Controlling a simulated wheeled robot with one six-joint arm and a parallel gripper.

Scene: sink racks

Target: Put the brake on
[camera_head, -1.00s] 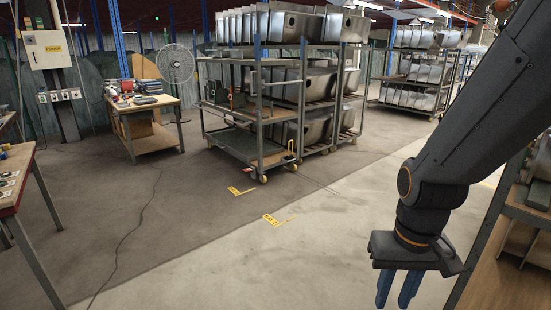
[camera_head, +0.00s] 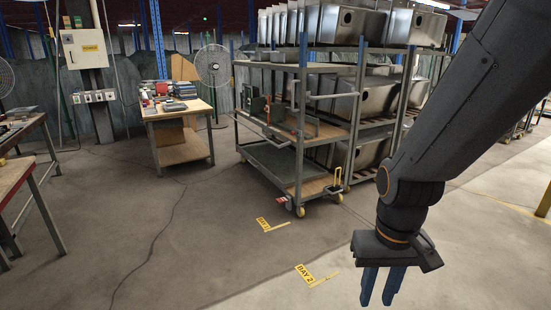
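A grey wheeled rack cart (camera_head: 302,140) stands ahead, right of the picture's middle, with yellow casters (camera_head: 300,211) at its near end. A small yellow handle-like part (camera_head: 338,178) stands upright at its near right corner. A small red-and-white part (camera_head: 282,200) sits low by the near left caster. I cannot tell which of these is the brake, or its setting. My gripper (camera_head: 381,287) hangs at the lower right, blue fingers pointing down with a narrow gap between them. It is empty and well in front of the cart, touching nothing.
Metal sinks (camera_head: 350,24) fill racks behind and beside the cart. A wooden workbench (camera_head: 180,112) and a fan (camera_head: 213,66) stand left of it. Another table (camera_head: 15,175) is at the left edge. Open floor with yellow bay marks (camera_head: 305,273) lies in front of the cart.

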